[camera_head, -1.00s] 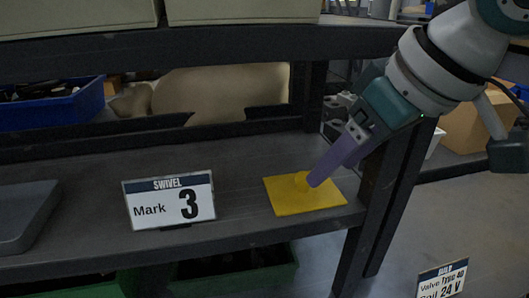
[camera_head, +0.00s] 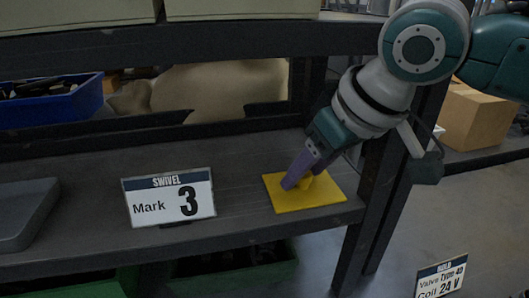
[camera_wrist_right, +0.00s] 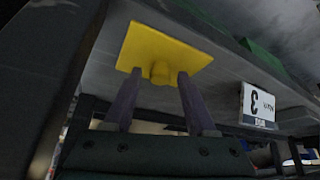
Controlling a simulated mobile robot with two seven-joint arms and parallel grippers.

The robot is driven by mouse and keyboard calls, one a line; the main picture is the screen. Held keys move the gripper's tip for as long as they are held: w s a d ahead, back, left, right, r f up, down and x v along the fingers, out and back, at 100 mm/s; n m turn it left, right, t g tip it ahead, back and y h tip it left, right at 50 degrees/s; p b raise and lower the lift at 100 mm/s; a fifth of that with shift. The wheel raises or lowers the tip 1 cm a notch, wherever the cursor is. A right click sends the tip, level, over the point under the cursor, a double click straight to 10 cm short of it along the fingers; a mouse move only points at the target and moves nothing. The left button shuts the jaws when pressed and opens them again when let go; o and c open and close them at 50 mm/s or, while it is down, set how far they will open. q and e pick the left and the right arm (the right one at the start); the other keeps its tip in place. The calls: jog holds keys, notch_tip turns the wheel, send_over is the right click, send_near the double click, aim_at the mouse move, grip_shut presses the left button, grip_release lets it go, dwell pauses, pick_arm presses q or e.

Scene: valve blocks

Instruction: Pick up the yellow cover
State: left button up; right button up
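The yellow cover (camera_head: 325,197) is a flat square plate with a round knob on top, lying on the dark shelf near its right end. My right gripper (camera_head: 298,180) reaches down to it from the upper right, its purple fingers at the knob. In the right wrist view, the cover (camera_wrist_right: 165,45) lies just ahead of the fingertips. Its knob is between the open fingers of the right gripper (camera_wrist_right: 159,76), with a gap visible on each side. The head view partly hides the knob behind the fingers. My left gripper is not in view.
A sign reading "SWIVEL Mark 3" (camera_head: 169,197) stands left of the cover. A grey tray (camera_head: 25,215) lies at the far left. A dark shelf post (camera_head: 375,195) rises close to the right of the cover. The shelf between sign and cover is clear.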

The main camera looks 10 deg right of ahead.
grip_shut()
jog(key=shift+r, duration=0.1)
dwell(0.5)
